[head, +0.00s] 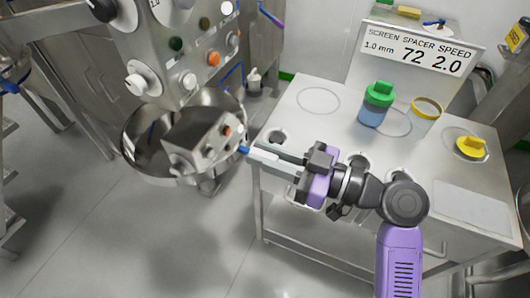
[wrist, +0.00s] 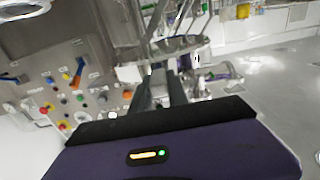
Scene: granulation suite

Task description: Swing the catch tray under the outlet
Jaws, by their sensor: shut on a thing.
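The catch tray (head: 133,150) looks like a wide, round steel pan below the machine's control panel. A grey box with buttons (head: 190,150) stands in front of it and hides part of its inside. My gripper (head: 248,153) reaches in from the right and is shut on a small blue handle (head: 243,150) by the tray's right side. The fingers hide most of that handle. In the wrist view, the fingers (wrist: 172,82) point toward a round steel pan (wrist: 182,44). The outlet cannot be made out clearly.
A steel table (head: 300,122) at right holds a green-lidded jar (head: 374,105), a yellow-rimmed ring (head: 426,109) and a yellow-knobbed piece (head: 471,148). A sign (head: 420,48) stands behind. The control panel (head: 185,45) hangs above the tray. Floor (head: 130,235) at lower left is clear.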

